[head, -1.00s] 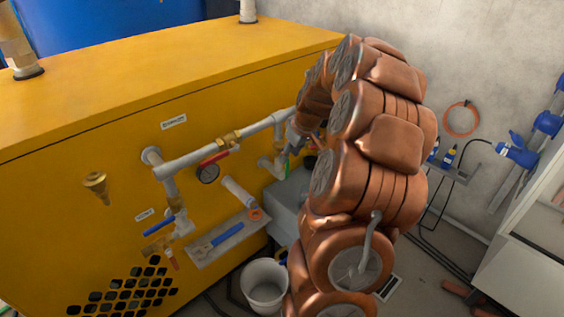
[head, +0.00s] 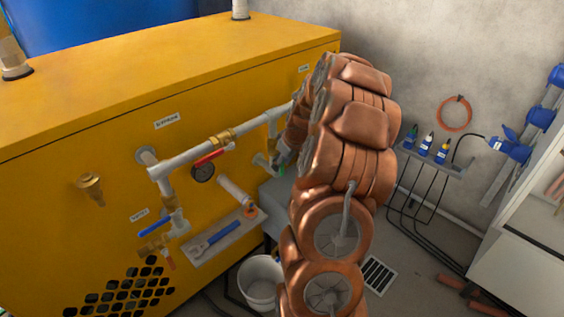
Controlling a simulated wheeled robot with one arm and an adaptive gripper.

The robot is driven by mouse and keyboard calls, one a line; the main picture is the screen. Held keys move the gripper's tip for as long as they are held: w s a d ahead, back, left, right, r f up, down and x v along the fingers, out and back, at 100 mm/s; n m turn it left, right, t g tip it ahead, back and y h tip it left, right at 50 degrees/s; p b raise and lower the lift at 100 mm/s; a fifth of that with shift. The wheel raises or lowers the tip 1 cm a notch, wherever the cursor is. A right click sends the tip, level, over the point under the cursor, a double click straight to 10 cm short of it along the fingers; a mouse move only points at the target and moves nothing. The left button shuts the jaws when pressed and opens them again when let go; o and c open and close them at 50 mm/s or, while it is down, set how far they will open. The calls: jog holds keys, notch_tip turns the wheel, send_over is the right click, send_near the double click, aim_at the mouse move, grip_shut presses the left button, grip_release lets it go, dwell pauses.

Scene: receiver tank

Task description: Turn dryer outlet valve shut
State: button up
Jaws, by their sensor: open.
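The yellow dryer cabinet (head: 100,110) fills the left of the head view, with grey pipework on its front. A red-handled valve (head: 212,157) sits on the upper pipe, and a blue-handled valve (head: 156,227) is at the lower left. I cannot make out the outlet valve's handle there; my arm covers that area. My gripper (head: 283,157) is open and shows only partly, close to this right branch. Whether it touches anything is hidden.
A shelf (head: 210,240) with a blue-handled tool juts from the cabinet. A white bucket (head: 261,282) stands on the floor below. A wall shelf (head: 430,158) with small bottles and a white cabinet (head: 525,245) are at right.

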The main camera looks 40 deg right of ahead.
grip_shut()
dwell(0.3)
dwell(0.4)
